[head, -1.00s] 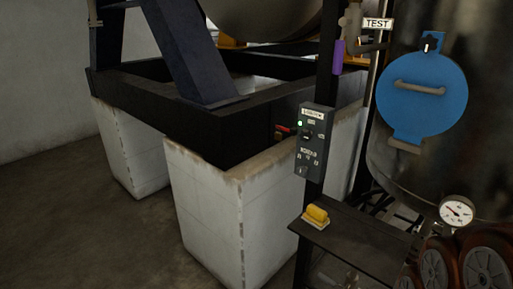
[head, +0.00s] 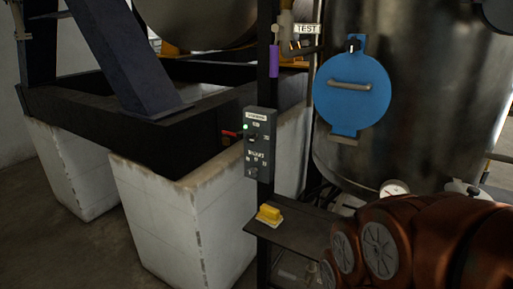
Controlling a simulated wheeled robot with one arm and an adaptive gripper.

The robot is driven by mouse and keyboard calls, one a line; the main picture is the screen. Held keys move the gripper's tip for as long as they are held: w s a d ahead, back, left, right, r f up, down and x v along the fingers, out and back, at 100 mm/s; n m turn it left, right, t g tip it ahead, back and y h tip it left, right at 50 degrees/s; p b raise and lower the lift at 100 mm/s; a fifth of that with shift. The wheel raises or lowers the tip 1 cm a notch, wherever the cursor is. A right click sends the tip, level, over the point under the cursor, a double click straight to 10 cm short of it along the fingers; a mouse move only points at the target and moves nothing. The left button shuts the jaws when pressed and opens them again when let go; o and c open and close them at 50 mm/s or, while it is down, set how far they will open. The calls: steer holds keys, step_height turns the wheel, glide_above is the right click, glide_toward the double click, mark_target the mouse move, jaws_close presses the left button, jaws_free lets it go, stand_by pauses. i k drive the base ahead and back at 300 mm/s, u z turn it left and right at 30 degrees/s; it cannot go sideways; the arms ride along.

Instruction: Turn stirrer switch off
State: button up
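A grey control box (head: 259,145) is fixed to a dark upright post in the middle of the head view. A white label, too small to read, is at its top. A small green light (head: 246,127) glows at its upper left. A dark knob (head: 252,139) sits beneath the light, and another knob (head: 251,171) sits near the bottom. Which knob is the stirrer switch cannot be read. My reddish-brown arm fills the lower right, well apart from the box. My gripper is not in view.
A small dark shelf (head: 292,238) juts out below the box and bears a yellow block (head: 269,213). A large metal tank (head: 430,110) with a blue round hatch (head: 351,92) stands at right. White plinths (head: 165,215) stand at left.

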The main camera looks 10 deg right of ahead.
mark_target(251, 138)
steer(key=k, duration=0.5)
steer(key=u, duration=1.1)
steer(key=i, duration=0.65)
